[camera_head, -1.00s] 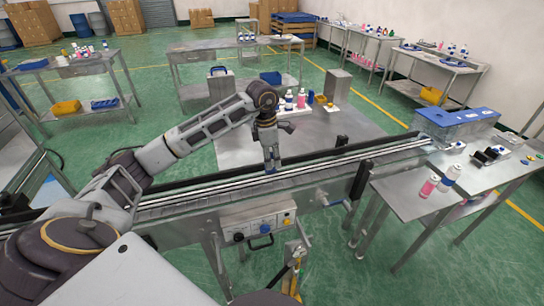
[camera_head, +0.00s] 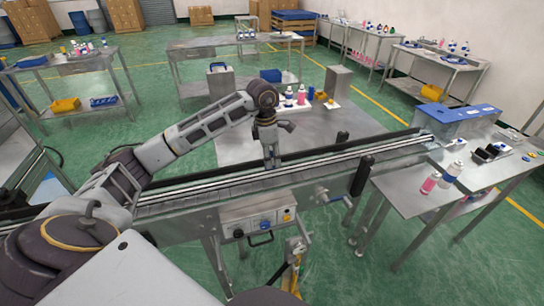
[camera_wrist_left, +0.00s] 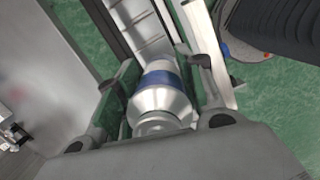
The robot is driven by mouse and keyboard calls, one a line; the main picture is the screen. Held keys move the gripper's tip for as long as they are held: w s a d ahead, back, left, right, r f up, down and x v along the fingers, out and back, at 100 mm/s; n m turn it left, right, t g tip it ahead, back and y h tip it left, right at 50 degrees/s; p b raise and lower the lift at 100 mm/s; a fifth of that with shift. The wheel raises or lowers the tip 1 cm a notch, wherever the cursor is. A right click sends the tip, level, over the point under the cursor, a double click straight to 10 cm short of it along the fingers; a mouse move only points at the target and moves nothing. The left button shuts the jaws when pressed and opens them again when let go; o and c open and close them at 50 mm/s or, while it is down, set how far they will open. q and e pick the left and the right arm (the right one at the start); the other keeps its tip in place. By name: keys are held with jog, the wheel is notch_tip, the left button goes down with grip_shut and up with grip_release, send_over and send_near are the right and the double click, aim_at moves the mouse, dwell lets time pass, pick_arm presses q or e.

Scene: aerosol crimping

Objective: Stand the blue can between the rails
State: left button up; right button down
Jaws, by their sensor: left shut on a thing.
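The blue can (camera_wrist_left: 162,100), silver with a blue band, sits between the fingers of my left gripper (camera_wrist_left: 165,92) in the left wrist view. The gripper is shut on it, with the can's domed top towards the wrist. In the head view my left gripper (camera_head: 271,160) points down at the conveyor rails (camera_head: 335,157), and I cannot make out the can there. The conveyor belt (camera_wrist_left: 150,28) shows beyond the can in the wrist view. The can's base is hidden, so I cannot tell whether it touches the belt. My right gripper is not in view.
A control box (camera_head: 258,221) is on the conveyor's near side. At right, a steel table (camera_head: 415,193) holds a pink bottle (camera_head: 430,183) and a blue-lidded case (camera_head: 458,118). A steel platform with several bottles (camera_head: 301,96) lies beyond the conveyor.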

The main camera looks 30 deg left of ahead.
pick_arm(q)
jog(key=shift+f, duration=0.3)
dwell(0.4)
jog(key=o, duration=1.1)
jog(key=shift+r, duration=0.15)
jog(key=shift+s+a+r, duration=0.15)
jog(key=shift+a+r, duration=0.05)
jog(key=shift+r, duration=1.75)
jog(key=shift+s+a+r, duration=0.15)
jog(key=shift+r, duration=1.75)
jog(key=shift+s+a+r, duration=0.15)
jog(key=shift+a+r, duration=0.05)
jog(key=shift+r, duration=1.75)
